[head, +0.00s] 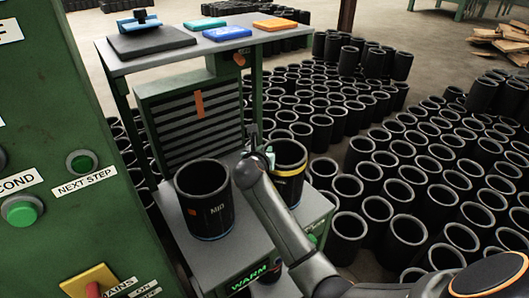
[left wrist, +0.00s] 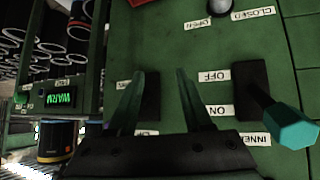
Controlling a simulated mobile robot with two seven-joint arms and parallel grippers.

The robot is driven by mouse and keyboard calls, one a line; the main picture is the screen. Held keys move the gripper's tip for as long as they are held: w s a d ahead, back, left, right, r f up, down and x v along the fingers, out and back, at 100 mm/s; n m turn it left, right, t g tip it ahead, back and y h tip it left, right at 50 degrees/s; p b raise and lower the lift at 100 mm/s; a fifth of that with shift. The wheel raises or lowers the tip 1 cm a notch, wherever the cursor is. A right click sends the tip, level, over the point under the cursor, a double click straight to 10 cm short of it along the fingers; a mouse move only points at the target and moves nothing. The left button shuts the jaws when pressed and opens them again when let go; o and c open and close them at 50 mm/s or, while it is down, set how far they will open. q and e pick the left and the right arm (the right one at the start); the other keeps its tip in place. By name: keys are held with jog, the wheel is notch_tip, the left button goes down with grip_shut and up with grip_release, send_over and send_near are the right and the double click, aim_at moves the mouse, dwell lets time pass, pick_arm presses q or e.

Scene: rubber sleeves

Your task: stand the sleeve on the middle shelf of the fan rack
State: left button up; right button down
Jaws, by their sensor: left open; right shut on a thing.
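The green fan rack has a slatted fan box (head: 198,125) and a grey middle shelf (head: 188,250) in front of it. A black sleeve marked MID (head: 207,212) stands upright on that shelf. A second black sleeve with a yellow band (head: 291,170) is upright at the shelf's right side. My right gripper (head: 267,154) is shut on its near-left rim. My arm hides part of this sleeve, so I cannot tell whether its base touches the shelf. My left gripper (left wrist: 160,95) is open and empty in front of a green panel (left wrist: 225,60).
The rack's top shelf (head: 180,45) overhangs the back and carries coloured pads. A green control cabinet (head: 45,150) stands close at left. Many black sleeves (head: 390,175) crowd the floor at right. Another sleeve (left wrist: 57,140) sits below the WARM display (left wrist: 61,99).

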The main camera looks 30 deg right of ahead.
dwell(0.3)
jog(key=c, duration=1.2)
grip_release()
jog(key=shift+f, duration=0.2)
jog(key=shift+c, duration=0.2)
jog(key=o, duration=0.5)
jog(key=shift+c, duration=0.2)
